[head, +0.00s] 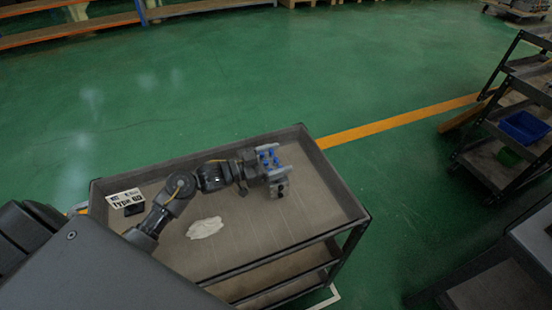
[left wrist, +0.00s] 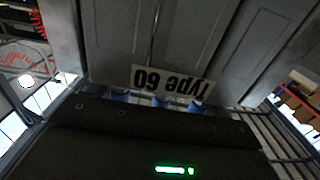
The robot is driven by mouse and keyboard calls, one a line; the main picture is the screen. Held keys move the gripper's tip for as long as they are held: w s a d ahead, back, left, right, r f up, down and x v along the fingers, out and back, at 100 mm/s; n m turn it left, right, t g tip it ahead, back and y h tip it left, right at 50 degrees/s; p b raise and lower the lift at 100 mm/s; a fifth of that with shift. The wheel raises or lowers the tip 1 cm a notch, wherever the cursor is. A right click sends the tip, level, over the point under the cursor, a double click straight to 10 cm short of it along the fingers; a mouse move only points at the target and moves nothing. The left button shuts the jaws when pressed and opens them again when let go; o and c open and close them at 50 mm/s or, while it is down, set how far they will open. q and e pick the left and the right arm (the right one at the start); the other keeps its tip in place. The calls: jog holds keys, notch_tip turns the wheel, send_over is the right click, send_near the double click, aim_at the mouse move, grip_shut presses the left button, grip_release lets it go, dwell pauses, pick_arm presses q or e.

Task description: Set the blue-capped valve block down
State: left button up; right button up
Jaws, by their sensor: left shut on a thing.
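The blue-capped valve block (head: 278,174) is grey with blue caps on its far side and a darker near end. It is over the right part of the top tray of a grey cart (head: 345,190) in the head view. My left gripper (head: 263,172) is shut on it, reaching in from the left. I cannot tell whether the block touches the tray floor. My right gripper is not in view.
A white label card (head: 125,197) stands on a dark base at the tray's left. A whitish patch (head: 205,228) lies on the tray floor. The tray has raised rims. Another cart with a blue bin (head: 522,127) stands at right. Green floor is clear behind.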

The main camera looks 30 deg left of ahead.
pick_arm(q)
jog(key=shift+f, duration=0.2)
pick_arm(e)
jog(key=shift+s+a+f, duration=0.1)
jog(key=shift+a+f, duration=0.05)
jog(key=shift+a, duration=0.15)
pick_arm(q)
jog(key=shift+f, duration=0.15)
jog(key=o, duration=2)
jog(key=shift+s+f, duration=0.15)
jog(key=shift+f, duration=0.1)
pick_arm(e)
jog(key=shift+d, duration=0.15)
pick_arm(q)
jog(key=shift+o, duration=0.2)
jog(key=shift+r, duration=0.1)
jog(key=shift+r, duration=0.35)
jog(key=p+v, duration=0.3)
jog(key=v, duration=0.9)
jog(key=shift+r+p, duration=0.25)
jog(key=shift+p, duration=0.1)
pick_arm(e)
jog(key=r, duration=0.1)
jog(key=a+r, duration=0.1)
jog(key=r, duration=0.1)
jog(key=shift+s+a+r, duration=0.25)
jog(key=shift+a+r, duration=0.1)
